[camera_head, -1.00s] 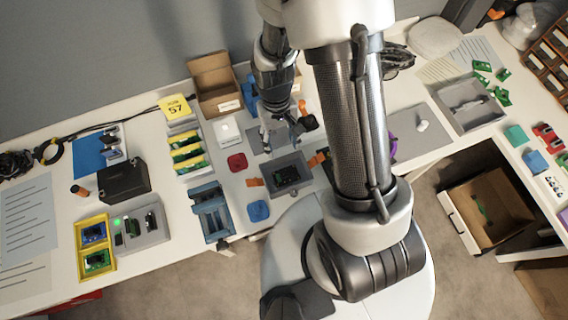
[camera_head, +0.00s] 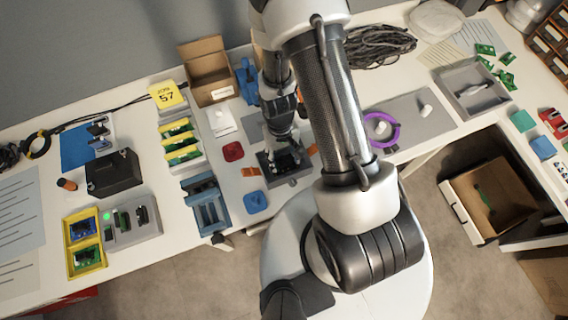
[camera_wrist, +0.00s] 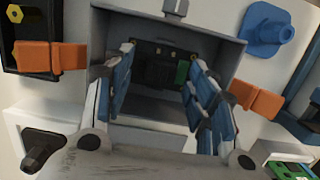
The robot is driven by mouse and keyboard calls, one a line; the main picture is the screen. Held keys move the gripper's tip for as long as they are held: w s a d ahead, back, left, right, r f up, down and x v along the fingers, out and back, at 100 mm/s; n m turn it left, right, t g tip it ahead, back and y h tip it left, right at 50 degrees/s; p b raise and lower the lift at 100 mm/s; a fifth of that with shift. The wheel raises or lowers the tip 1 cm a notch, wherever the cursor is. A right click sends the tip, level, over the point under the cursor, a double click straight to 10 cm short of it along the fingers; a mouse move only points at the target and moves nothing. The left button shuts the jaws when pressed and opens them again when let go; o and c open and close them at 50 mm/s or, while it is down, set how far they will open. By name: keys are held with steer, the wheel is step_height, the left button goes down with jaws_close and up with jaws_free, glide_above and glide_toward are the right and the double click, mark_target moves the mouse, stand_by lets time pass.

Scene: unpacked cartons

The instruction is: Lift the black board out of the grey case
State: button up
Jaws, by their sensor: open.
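The grey case (camera_head: 297,179) sits near the table's front edge in the head view. In the wrist view its open top and grey walls (camera_wrist: 222,45) fill the middle. The black board (camera_wrist: 155,72) lies inside, towards the top of that picture, with small gold spots and a green part beside it. My gripper (camera_wrist: 162,62) is open, with one blue-padded finger to each side of the board in the picture. I cannot tell whether the fingers touch it. In the head view my gripper (camera_head: 285,152) is over the case and hides much of the board.
Orange clips (camera_wrist: 38,58) (camera_wrist: 257,98) flank the case. In the head view a blue holder (camera_head: 208,204), a blue piece (camera_head: 256,201) and a red piece (camera_head: 233,151) stand to its left. An open carton (camera_head: 207,72) is behind. A purple ring (camera_head: 397,130) lies right.

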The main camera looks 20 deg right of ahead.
mark_target(284, 160)
steer(key=shift+f, duration=0.6)
steer(key=shift+r, duration=0.1)
steer(key=shift+c, duration=0.3)
steer(key=c, duration=1.2)
steer(key=shift+o, duration=0.2)
steer(key=shift+r, duration=0.1)
step_height(284, 160, up, 20)
steer(key=p, duration=0.6)
